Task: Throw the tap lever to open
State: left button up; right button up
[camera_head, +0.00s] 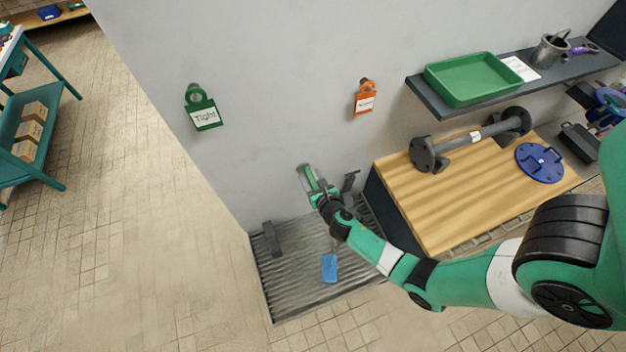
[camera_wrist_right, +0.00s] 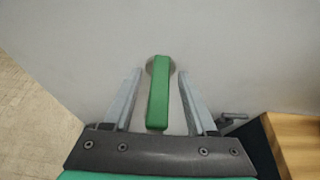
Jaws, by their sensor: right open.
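The green tap lever (camera_wrist_right: 158,105) extends from a round grey mount (camera_wrist_right: 151,65) on the pale wall, in the right wrist view. My right gripper (camera_wrist_right: 161,72) is open, with one grey finger on each side of the lever and a visible gap to both. I cannot tell how deep the lever sits between the fingers. In the head view, my right gripper (camera_head: 311,181) is close to the wall above the ribbed tray, and the lever is hard to separate from the green gripper there. My left gripper is not in view.
The ribbed metal tray (camera_head: 296,284) carries a dark block (camera_head: 271,238) and a blue piece (camera_head: 330,268). A wooden bench (camera_head: 440,205) with a flanged pipe (camera_head: 470,138) stands right. Green (camera_head: 203,108) and orange (camera_head: 366,98) tags hang on the wall.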

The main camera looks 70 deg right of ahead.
jog(key=shift+s+a+r, duration=0.25)
jog(key=shift+a, duration=0.05)
jog(key=p+v, duration=0.2)
jog(key=v, duration=0.8)
jog(key=shift+s+a, duration=0.2)
jog(key=shift+s, duration=0.05)
jog(key=shift+r, duration=0.1)
